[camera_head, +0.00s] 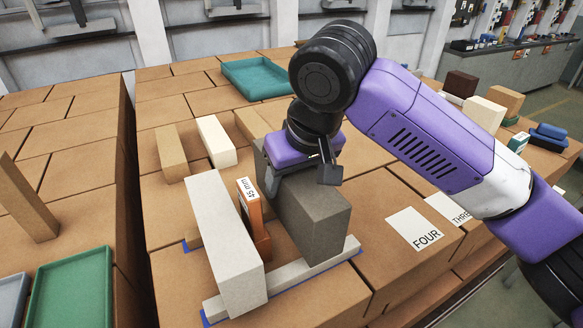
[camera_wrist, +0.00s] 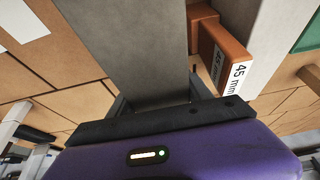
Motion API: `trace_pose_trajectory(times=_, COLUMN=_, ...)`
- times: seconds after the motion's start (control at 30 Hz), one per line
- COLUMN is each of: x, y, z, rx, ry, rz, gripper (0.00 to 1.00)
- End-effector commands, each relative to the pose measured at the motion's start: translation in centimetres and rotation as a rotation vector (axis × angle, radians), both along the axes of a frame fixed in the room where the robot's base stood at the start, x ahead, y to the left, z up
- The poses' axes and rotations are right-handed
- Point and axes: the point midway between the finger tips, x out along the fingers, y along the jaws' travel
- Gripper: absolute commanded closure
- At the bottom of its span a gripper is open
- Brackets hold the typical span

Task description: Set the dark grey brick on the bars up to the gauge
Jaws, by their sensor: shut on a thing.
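My gripper (camera_head: 300,176) is shut on the dark grey brick (camera_head: 325,222), gripping its far upper part. The brick is upright, its near end over the front pale bar (camera_head: 322,268); I cannot tell whether it touches the bar. The orange gauge (camera_head: 264,236), labelled 45 mm, stands between the dark brick and a pale grey brick (camera_head: 230,255) on the left. In the wrist view the dark brick (camera_wrist: 135,50) runs up from the jaws, with the gauge (camera_wrist: 222,50) close on its right. Any contact between brick and gauge is unclear. The rear bar is mostly hidden.
Blue marks (camera_head: 357,253) show at the bar ends. Tan and cream bricks (camera_head: 217,142) stand behind. A teal tray (camera_head: 255,78) lies farther back. Cards marked FOUR (camera_head: 414,229) and THREE lie right, under my arm. A gap separates the left stack, with its green tray (camera_head: 72,290).

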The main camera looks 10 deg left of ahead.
Motion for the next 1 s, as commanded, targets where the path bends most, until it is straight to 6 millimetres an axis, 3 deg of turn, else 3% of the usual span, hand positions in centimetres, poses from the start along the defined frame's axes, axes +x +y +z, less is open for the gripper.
trace_pose_trajectory(times=0.27, x=0.0, y=0.0, z=-2.8, rx=0.002, ry=-0.002, rz=0.0, gripper=1.0)
trace_pose_trajectory(times=0.93, x=0.0, y=0.1, z=-3.8, rx=0.003, ry=-0.003, rz=0.0, gripper=1.0)
trace_pose_trajectory(times=0.97, x=-0.1, y=0.0, z=-4.1, rx=0.0, ry=0.001, rz=0.0, gripper=0.38)
trace_pose_trajectory(times=1.0, x=-0.1, y=0.0, z=-4.0, rx=0.0, ry=0.001, rz=0.0, gripper=0.3)
